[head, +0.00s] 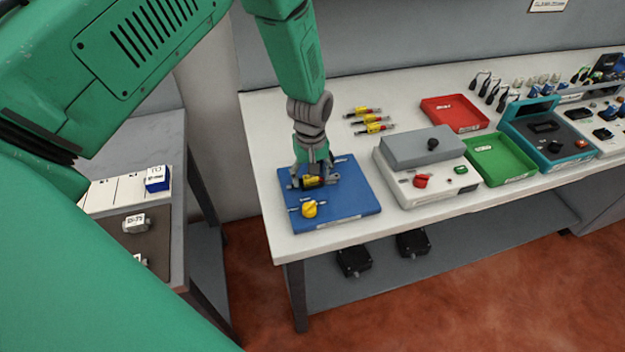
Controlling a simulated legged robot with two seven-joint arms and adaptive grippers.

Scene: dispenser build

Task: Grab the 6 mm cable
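My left gripper (314,182) points down over the blue board (352,203) at the near left of the white table. Its fingers are at a yellow and black part (312,181) on the board. I cannot tell whether they grip it or only stand around it. Several black cable-like pieces (492,92) stand in a row at the back right of the table, well away from the gripper. Their size labels are too small to read, so I cannot tell which is the 6 mm cable. My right gripper is not in view.
A yellow knob (309,209) sits on the board's near side. Several red and yellow pieces (370,120) lie behind it. A grey box with a red knob (421,181), a red tray (454,104) and a green tray (490,173) stand to the right.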

